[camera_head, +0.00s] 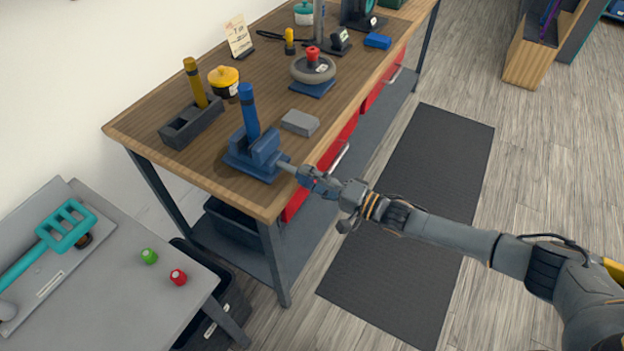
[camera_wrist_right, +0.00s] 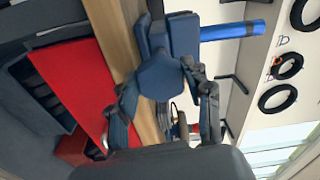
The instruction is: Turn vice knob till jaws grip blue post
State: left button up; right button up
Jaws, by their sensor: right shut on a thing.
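The blue vice (camera_head: 258,157) stands at the workbench's near corner. The blue post (camera_head: 249,112) stands upright between its jaws; whether both jaws touch it is too small to tell. The post also shows in the right wrist view (camera_wrist_right: 232,30), beside the vice body (camera_wrist_right: 182,35). The vice's screw (camera_head: 286,167) points out over the bench edge. My right gripper (camera_head: 308,176) is at its outer end, shut on the dark blue, many-sided knob (camera_wrist_right: 161,77), with a finger on each side in the wrist view. My left gripper is out of view.
On the wooden workbench (camera_head: 225,170), a dark holder (camera_head: 192,123) with a yellow post and a grey block (camera_head: 300,122) stand near the vice. Red drawers (camera_head: 318,172) are below the edge. A grey side table (camera_head: 130,285) is at left. The dark floor mat (camera_head: 415,210) is clear.

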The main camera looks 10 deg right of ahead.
jog(key=shift+s+f, duration=0.1)
dwell(0.4)
jog(key=o, duration=1.2)
jog(key=shift+c, duration=0.2)
jog(key=v, duration=1.2)
